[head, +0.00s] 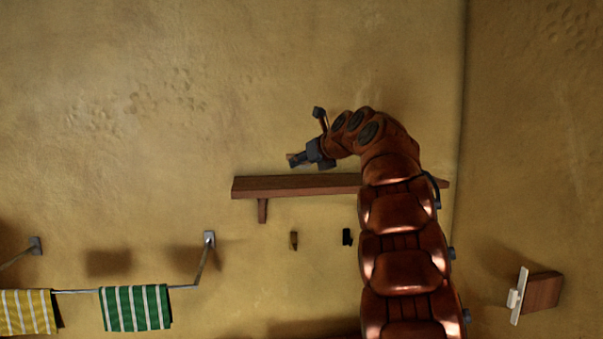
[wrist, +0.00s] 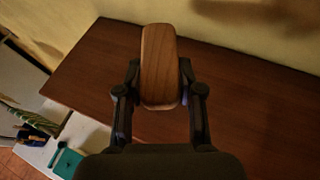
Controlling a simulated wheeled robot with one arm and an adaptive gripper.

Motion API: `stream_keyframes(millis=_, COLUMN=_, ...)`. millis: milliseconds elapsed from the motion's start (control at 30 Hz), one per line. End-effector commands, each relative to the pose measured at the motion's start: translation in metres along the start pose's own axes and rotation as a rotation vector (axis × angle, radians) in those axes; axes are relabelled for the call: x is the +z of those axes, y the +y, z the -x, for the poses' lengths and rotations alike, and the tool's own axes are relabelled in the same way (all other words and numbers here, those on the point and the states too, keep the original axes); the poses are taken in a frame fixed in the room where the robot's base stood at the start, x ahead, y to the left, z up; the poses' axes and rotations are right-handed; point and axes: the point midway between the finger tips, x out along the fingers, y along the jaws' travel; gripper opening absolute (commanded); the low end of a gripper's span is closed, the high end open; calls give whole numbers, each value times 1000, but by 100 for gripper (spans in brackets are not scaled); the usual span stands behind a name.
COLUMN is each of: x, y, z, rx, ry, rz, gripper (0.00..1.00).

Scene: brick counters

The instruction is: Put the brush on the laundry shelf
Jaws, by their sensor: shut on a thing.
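The brush (wrist: 160,62) has a smooth brown wooden back. In the wrist view it is upright in the picture between the two fingers of my gripper (wrist: 160,92), which is shut on it. The laundry shelf (wrist: 100,65) is a dark wooden board that shows behind and below the brush. In the head view my gripper (head: 298,160) is just above the left half of the shelf (head: 290,186), and only a small brown part of the brush shows at its tip. I cannot tell whether the brush touches the shelf.
Two small hooks (head: 294,240) are on the wall below the shelf. A rail with a green striped towel (head: 136,307) and a yellow striped towel (head: 27,311) is at the lower left. In the wrist view, a white surface with a green item (wrist: 67,162) lies lower down. The visible shelf top looks clear.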

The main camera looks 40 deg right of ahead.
Motion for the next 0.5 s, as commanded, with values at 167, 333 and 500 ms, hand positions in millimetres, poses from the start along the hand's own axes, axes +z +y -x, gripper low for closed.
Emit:
stream_keyframes(millis=167, x=-11, y=0, z=-4, rx=1, ry=5, rz=-3, gripper=2)
stream_keyframes(millis=333, x=-23, y=-1, z=-10, rx=0, ry=3, rz=-5, gripper=2)
stream_keyframes(millis=500, x=-31, y=0, z=-12, rx=0, ry=2, rz=-2, gripper=2)
